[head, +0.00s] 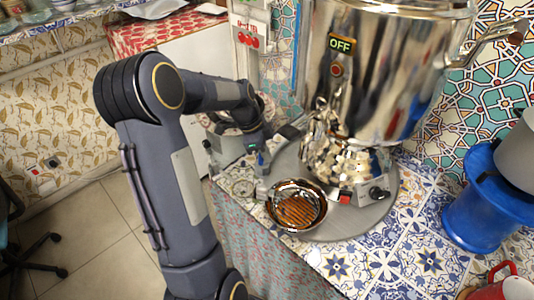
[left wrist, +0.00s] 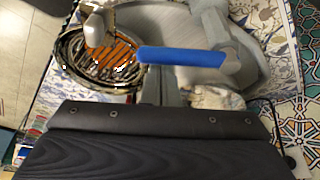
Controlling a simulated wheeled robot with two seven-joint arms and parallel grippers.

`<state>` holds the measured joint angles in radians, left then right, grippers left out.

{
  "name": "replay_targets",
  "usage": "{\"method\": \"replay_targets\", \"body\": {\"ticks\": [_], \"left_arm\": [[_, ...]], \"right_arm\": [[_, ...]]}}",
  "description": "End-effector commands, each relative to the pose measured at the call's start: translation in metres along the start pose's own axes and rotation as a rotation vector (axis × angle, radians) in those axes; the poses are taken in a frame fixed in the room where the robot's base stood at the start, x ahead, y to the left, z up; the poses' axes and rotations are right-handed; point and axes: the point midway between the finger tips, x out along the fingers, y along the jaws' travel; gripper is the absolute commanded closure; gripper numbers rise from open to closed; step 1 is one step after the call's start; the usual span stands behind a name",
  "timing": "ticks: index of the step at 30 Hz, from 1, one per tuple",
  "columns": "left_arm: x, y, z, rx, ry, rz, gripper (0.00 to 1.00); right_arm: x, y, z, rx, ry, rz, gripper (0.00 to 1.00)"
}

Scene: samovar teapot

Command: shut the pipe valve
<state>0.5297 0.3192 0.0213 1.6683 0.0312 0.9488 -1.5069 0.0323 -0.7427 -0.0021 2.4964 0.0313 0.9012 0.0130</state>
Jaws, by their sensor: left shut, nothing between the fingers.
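The pipe valve's blue lever (left wrist: 185,57) lies nearly crosswise in the left wrist view, joined at its right end to a grey pivot (left wrist: 231,62). A pale spout (left wrist: 98,28) hangs over the round drip bowl (left wrist: 68,50) at the lever's left. My left gripper (head: 256,148) is shut and empty. Its grey fingers (left wrist: 160,92) appear just below the lever; whether they touch it I cannot tell. My right gripper is not in view.
The shiny samovar (head: 370,80) with a green OFF sign (head: 341,44) stands on a round grey tray (head: 345,228). The drip bowl (head: 297,222) sits at the tray's front. A blue container (head: 470,215) and a red mug (head: 512,288) stand at the right.

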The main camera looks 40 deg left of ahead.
Motion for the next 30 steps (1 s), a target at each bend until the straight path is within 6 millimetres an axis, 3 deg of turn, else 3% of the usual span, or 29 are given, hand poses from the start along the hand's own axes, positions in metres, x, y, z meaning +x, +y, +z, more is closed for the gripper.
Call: {"method": "replay_targets", "body": {"ticks": [13,27,30], "left_arm": [[-0.007,0.001,0.025,0.345,-0.001,0.123,1.00],[-0.018,-0.010,0.051,0.768,0.001,0.271,1.00],[-0.021,-0.014,0.056,0.788,-0.001,0.277,1.00]], "right_arm": [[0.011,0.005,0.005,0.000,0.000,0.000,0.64],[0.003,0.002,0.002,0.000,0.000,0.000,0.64],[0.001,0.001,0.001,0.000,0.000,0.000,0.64]]}}
